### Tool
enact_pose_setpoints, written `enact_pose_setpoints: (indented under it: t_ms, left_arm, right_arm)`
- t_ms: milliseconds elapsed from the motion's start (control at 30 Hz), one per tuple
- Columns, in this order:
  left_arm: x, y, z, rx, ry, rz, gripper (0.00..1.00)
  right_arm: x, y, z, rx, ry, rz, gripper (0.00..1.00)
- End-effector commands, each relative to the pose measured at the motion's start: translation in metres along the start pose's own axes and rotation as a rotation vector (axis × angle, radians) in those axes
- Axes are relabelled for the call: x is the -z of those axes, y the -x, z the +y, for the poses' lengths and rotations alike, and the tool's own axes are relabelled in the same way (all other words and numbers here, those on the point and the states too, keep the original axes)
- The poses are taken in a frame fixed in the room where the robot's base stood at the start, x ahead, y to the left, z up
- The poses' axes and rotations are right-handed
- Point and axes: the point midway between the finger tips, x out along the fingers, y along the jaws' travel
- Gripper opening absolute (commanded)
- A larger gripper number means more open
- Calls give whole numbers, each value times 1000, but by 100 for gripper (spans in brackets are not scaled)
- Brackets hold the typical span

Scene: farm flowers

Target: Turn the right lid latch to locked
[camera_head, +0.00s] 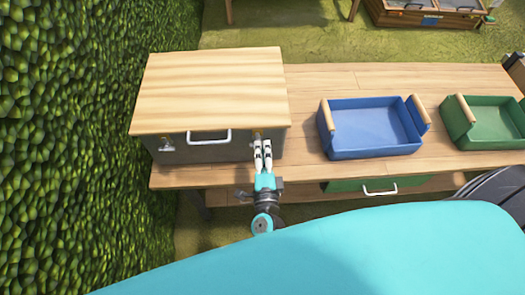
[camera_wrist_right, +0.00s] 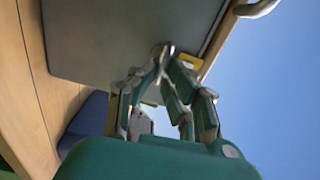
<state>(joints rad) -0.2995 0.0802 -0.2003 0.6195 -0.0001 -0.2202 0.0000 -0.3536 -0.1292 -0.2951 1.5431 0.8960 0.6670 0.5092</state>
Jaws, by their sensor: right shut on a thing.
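A grey box with a wooden lid (camera_head: 212,85) stands on the left of the wooden table, its lid down. A white handle (camera_head: 209,135) is at the middle of its front. The left lid latch (camera_head: 167,144) shows at the front left. My right gripper (camera_head: 262,140) reaches the front right of the box and is shut on the right lid latch, which its fingers mostly hide. In the right wrist view my right gripper (camera_wrist_right: 163,55) has its fingertips together at the latch, by a small yellow piece (camera_wrist_right: 188,61) at the lid's edge. The latch's exact angle is hidden. My left gripper is not in view.
A blue tray (camera_head: 370,151) with wooden handles and a green tray (camera_head: 497,137) stand to the right on the table (camera_head: 300,90). A green drawer with a white handle (camera_head: 380,190) is below. A leafy hedge (camera_head: 80,120) borders the left.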

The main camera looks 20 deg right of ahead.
Motion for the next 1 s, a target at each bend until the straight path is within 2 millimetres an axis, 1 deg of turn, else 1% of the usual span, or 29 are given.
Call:
enact_pose_setpoints:
  t_ms: [33, 233, 633, 667, 867, 1000]
  left_arm:
    - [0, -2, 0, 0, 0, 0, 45]
    - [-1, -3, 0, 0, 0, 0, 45]
    - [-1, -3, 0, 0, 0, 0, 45]
    - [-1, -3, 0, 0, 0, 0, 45]
    - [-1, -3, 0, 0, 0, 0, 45]
    - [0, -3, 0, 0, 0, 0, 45]
  right_arm:
    - [2, -3, -4, 11, -16, 8, 0]
    - [2, -3, -4, 12, -49, 8, 0]
    - [2, -3, -4, 12, -55, 8, 0]
    - [2, -3, -4, 12, -55, 8, 13]
    - [2, -3, -3, 10, -53, 7, 39]
    - [2, -2, -2, 6, -52, 5, 39]
